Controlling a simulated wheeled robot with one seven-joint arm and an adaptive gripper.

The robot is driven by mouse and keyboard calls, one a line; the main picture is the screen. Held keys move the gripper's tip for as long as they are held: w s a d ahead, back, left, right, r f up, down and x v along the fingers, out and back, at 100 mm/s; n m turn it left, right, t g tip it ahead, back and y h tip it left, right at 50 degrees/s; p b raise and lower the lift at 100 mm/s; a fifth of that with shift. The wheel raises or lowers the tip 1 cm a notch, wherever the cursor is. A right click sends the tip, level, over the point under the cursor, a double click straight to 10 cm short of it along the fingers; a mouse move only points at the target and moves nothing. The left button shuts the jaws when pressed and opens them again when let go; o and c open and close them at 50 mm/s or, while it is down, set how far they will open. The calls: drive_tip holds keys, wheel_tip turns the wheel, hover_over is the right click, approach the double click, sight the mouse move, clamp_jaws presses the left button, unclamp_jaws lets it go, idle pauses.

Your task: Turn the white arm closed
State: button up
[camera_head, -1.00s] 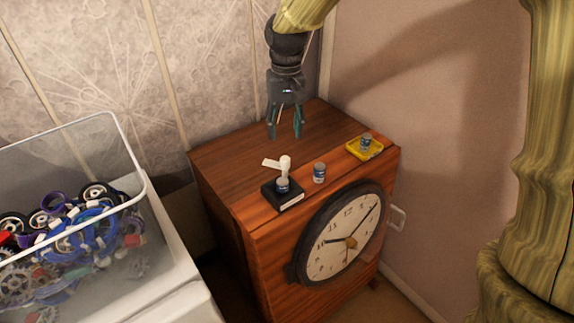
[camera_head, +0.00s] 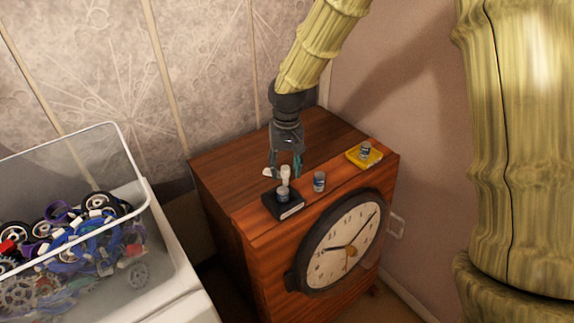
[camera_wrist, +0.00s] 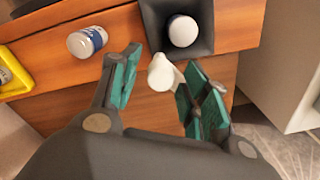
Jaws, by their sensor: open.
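The white arm (camera_head: 269,173) sticks out to the left from the top of a white post (camera_head: 286,174) at the back of a black base (camera_head: 290,211). A small can (camera_head: 283,194) stands in the base. My gripper (camera_head: 285,164) is open and lowered around the post. In the wrist view my gripper (camera_wrist: 165,68) has the white post (camera_wrist: 160,76) between its teal fingers. The white arm (camera_wrist: 179,76) points towards the right finger there and is partly hidden. I cannot tell whether it touches that finger.
A third can (camera_head: 366,149) stands in a yellow tray (camera_head: 373,160). A clock (camera_head: 345,240) is on the cabinet front. A clear bin (camera_head: 80,165) of parts is at left.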

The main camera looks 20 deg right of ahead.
drive_tip(key=shift+c, duration=0.3)
clamp_jaws()
drive_tip(key=shift+d, duration=0.1)
